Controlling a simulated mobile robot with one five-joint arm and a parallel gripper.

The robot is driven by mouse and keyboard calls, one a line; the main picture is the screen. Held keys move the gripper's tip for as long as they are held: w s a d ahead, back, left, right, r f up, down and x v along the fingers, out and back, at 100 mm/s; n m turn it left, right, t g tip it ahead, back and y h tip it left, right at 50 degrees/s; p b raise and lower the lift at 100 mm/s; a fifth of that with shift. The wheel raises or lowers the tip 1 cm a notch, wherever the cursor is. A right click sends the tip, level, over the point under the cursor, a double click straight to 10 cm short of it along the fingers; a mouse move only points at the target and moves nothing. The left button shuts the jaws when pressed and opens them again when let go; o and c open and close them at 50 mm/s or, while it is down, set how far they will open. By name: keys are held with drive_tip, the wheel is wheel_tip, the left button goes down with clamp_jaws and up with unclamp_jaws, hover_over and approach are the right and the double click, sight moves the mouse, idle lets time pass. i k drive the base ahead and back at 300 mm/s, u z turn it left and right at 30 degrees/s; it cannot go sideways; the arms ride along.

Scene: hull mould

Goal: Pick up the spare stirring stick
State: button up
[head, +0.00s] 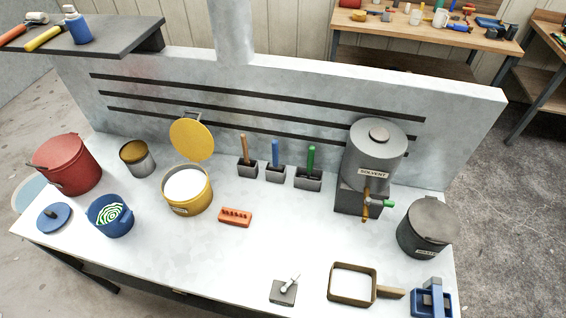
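Three upright sticks stand in separate small dark holders in the middle of the bench, in front of the backboard. One is brown (243,147), one is blue (275,152) and one is green (311,158). Their lower ends are hidden inside the holders (308,181). I cannot tell from the picture which of them is the spare stirring stick, as no label shows on them. My gripper is not in view.
An open yellow tin (181,207) of white stuff and an orange block (235,218) lie before the holders. A grey solvent tank (370,160) stands close right. A blue pot (107,229) is left; a square frame (333,291) is front right. The bench's front middle is mostly clear.

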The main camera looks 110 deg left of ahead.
sight(243, 136)
drive_tip(key=u, duration=0.1)
drive_tip(key=i, duration=0.3)
drive_tip(key=u, duration=5.35)
drive_tip(key=i, duration=1)
